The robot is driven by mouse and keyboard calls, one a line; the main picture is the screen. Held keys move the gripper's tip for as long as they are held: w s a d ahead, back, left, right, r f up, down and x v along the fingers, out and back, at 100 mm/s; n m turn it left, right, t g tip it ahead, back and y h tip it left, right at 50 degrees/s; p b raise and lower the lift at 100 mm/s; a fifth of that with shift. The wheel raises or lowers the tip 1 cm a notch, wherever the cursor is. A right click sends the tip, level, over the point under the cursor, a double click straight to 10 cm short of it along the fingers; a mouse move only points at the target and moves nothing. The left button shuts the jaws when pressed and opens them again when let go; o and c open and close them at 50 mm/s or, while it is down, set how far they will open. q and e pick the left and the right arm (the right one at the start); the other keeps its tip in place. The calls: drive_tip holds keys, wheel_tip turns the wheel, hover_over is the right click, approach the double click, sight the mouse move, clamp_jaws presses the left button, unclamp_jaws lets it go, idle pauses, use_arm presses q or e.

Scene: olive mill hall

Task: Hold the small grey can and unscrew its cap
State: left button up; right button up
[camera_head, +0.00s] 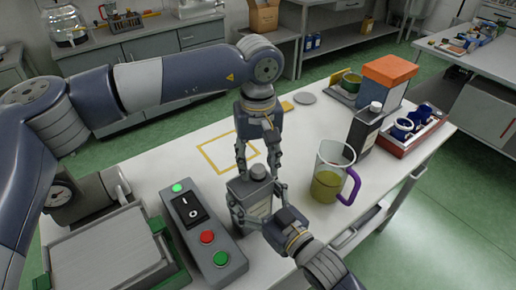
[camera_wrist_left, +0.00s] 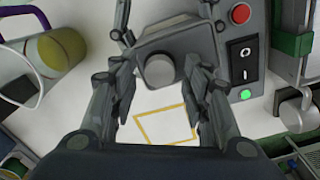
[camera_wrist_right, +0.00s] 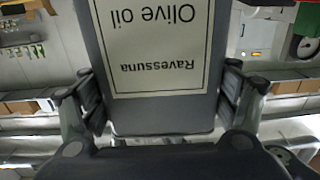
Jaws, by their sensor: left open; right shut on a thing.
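The small grey can (camera_head: 257,206) stands upright in the middle of the head view, with its round grey cap (camera_head: 258,172) on top. My right gripper (camera_head: 259,212) is shut on the can's sides. In the right wrist view the can's label (camera_wrist_right: 155,45) reads "Ravessuna Olive oil" upside down, between the fingers (camera_wrist_right: 160,100). My left gripper (camera_head: 259,166) is open and points down from above, its fingers on either side of the cap. In the left wrist view the cap (camera_wrist_left: 159,70) lies just beyond the open fingertips (camera_wrist_left: 160,85). I cannot tell whether they touch it.
A switch box (camera_head: 204,229) is close left of the can. A jug (camera_head: 327,178) with a purple handle stands to the right. Behind it are a dark can (camera_head: 364,130), an orange-topped box (camera_head: 387,82) and a red tray (camera_head: 398,146). A yellow outline (camera_head: 212,165) marks clear table.

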use_arm(q)
drive_tip(key=shift+f, duration=0.4)
